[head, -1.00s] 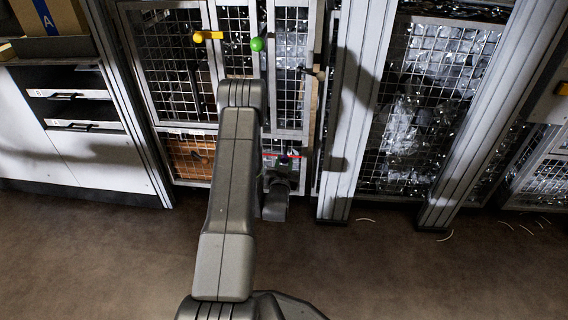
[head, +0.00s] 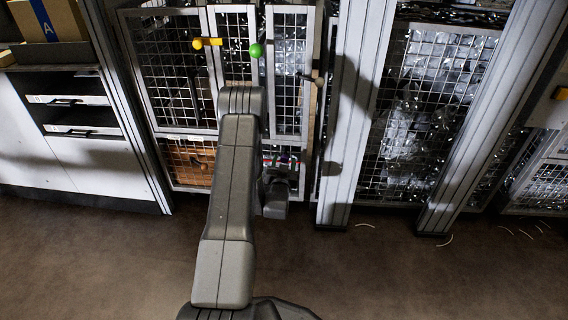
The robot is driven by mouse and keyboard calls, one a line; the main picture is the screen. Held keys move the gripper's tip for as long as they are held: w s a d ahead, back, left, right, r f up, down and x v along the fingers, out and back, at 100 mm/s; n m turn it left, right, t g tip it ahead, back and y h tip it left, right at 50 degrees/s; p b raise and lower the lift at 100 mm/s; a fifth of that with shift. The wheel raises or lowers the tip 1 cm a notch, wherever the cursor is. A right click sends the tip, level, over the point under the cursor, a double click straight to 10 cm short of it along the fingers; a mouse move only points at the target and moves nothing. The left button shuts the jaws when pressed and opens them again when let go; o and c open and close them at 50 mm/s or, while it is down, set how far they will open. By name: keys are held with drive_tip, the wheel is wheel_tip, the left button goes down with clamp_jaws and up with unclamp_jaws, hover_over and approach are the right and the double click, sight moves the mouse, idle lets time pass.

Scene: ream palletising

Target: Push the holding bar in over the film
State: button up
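A yellow bar with a round yellow knob (head: 198,44) sits across the mesh doors in the head view. A round green knob (head: 256,50) sits to its right. I cannot tell for certain which part is the holding bar. Shiny crumpled film (head: 415,95) shows behind the mesh right of centre, and more glints behind the doors. My arm stands in front of the doors and reaches toward their lower part. My gripper is mostly hidden by the arm's wrist and the dark mesh, near a small red and green spot (head: 292,158). Its fingers cannot be made out.
Pale uprights (head: 355,110) flank the mesh panels. A white drawer cabinet (head: 85,160) with a cardboard box (head: 55,20) above stands at left. A brown crate (head: 188,163) is behind the lower mesh. The brown floor (head: 430,285) is open, with a few thin pale strips.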

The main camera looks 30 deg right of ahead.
drive_tip(key=p+v, duration=0.3)
drive_tip(key=v, duration=1.1)
drive_tip(key=shift+d, duration=0.15)
drive_tip(key=b+x, duration=0.3)
drive_tip(key=x, duration=1)
drive_tip(key=shift+w+f, duration=0.1)
drive_tip(key=shift+w, duration=0.15)
drive_tip(key=shift+v, duration=1.3)
